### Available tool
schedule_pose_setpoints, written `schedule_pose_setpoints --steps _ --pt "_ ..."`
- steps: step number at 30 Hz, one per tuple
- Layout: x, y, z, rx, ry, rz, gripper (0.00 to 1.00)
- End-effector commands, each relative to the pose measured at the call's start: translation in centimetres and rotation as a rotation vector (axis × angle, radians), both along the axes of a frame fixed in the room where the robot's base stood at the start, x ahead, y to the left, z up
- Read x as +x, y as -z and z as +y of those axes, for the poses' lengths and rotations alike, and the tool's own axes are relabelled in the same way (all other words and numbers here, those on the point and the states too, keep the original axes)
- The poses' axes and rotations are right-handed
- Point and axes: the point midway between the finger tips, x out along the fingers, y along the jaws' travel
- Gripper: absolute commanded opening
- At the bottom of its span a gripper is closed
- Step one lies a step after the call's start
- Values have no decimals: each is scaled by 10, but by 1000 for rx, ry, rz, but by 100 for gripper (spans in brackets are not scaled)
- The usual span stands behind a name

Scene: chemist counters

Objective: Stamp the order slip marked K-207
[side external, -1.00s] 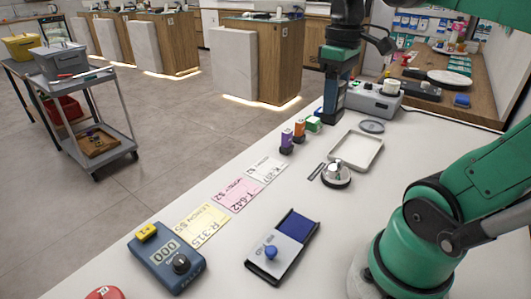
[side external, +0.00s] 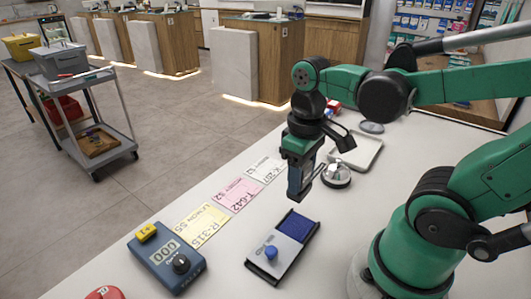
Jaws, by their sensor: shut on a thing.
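The white order slip marked K-207 (side external: 266,170) lies flat on the white counter, at the far end of a row with the pink T-642 slip (side external: 237,194) and the yellow R-315 slip (side external: 201,227). My gripper (side external: 299,194) points down above the counter, right of the K-207 slip and just beyond the ink pad. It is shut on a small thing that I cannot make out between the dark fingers. The ink pad (side external: 299,224) lies open, its blue pad bare and its lid with a blue knob (side external: 270,252) toward the front. My arm covers the place where the coloured stamps stood.
A silver bell (side external: 336,176) stands close right of my gripper. A pale tray (side external: 362,152) lies behind it. A blue numbering device (side external: 165,258) with a black knob sits at the front left. A red object (side external: 104,293) is at the bottom edge. The counter's left edge runs beside the slips.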

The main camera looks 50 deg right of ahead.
Motion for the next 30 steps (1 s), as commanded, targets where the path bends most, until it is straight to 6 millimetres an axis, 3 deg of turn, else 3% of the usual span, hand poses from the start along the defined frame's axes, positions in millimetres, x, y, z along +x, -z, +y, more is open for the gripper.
schedule_pose_setpoints --steps 4,18,30 --pt "-4 13 8 0 0 0 14" --pt "-3 58 8 0 2 0 14" --pt "-5 70 8 0 1 0 14"
